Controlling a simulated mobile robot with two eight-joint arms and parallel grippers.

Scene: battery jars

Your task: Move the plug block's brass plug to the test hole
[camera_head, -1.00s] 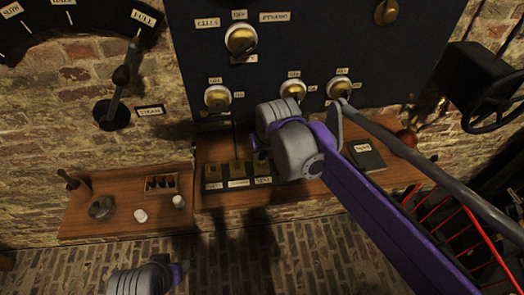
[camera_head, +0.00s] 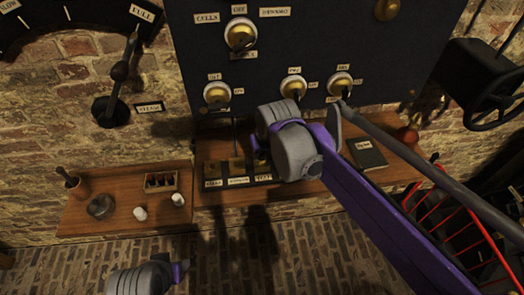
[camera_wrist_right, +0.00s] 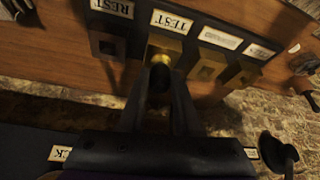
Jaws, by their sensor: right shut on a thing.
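The plug block (camera_head: 226,181) sits on the wooden shelf below the dark panel, partly hidden by my right arm. In the right wrist view it shows upside down, with a dark REST block (camera_wrist_right: 108,45), a brass TEST block (camera_wrist_right: 171,43) and two more brass blocks with square holes. My right gripper (camera_wrist_right: 160,92) is shut on the brass plug (camera_wrist_right: 160,61), at the TEST block. The plug's lower end is at or in the test hole; how deep it sits is hidden. Of my left arm only a wrist part shows at the bottom of the head view; its fingertips are out of view.
The wooden shelf (camera_head: 112,222) at left holds two white cups, a small box of red items, a round dish and a brown pot. A dark book (camera_head: 369,155) lies right of my right arm. The panel (camera_head: 340,40) with brass switches stands close behind.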

